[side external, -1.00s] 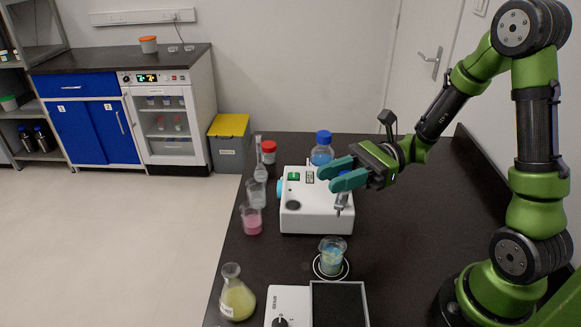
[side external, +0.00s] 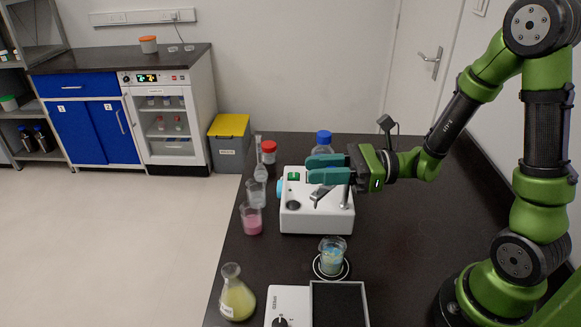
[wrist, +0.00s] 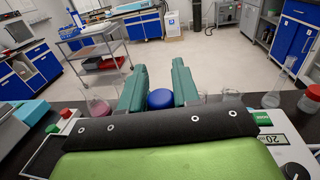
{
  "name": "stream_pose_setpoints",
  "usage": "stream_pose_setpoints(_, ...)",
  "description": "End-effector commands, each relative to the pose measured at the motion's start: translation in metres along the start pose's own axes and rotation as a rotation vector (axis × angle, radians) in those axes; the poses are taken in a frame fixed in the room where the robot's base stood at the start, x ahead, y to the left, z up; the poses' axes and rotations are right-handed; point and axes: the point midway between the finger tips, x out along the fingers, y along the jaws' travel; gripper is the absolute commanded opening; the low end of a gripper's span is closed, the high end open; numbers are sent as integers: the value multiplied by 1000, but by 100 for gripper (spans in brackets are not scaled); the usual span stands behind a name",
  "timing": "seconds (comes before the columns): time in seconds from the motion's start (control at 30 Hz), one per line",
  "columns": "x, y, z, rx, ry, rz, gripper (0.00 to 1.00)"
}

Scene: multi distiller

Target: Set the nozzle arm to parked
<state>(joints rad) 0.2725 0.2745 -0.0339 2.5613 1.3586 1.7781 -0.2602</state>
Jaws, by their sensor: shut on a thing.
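The white distiller (side external: 312,221) stands on the dark bench in the side external view. Its grey metal nozzle arm (side external: 326,193) sits above the box top beside an upright post (side external: 345,198) and slants down to the left. My gripper (side external: 310,168), with two teal fingers pointing left, is level just over the nozzle arm. The fingers also show in the wrist view (wrist: 159,68), with a gap between them.
A beaker (side external: 332,260) of blue liquid stands in front of the distiller. A blue-capped bottle (side external: 324,138) is close behind my fingers. A pink beaker (side external: 251,222), a yellow flask (side external: 236,300) and a red-capped jar (side external: 268,149) line the left edge. The bench right is clear.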

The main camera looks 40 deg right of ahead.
Motion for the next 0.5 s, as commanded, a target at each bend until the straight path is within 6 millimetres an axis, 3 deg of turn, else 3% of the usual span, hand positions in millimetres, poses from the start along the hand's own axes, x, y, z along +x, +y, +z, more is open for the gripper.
stream_pose_setpoints(0.03, 0, -1, 0, -2, 0, -2, 0)
stream_pose_setpoints(0.07, 0, -1, 0, -2, 0, -2, 36)
stream_pose_setpoints(0.17, 0, -1, 0, -2, 0, -2, 51)
stream_pose_setpoints(0.5, 0, 0, 0, -2, 0, 6, 52)
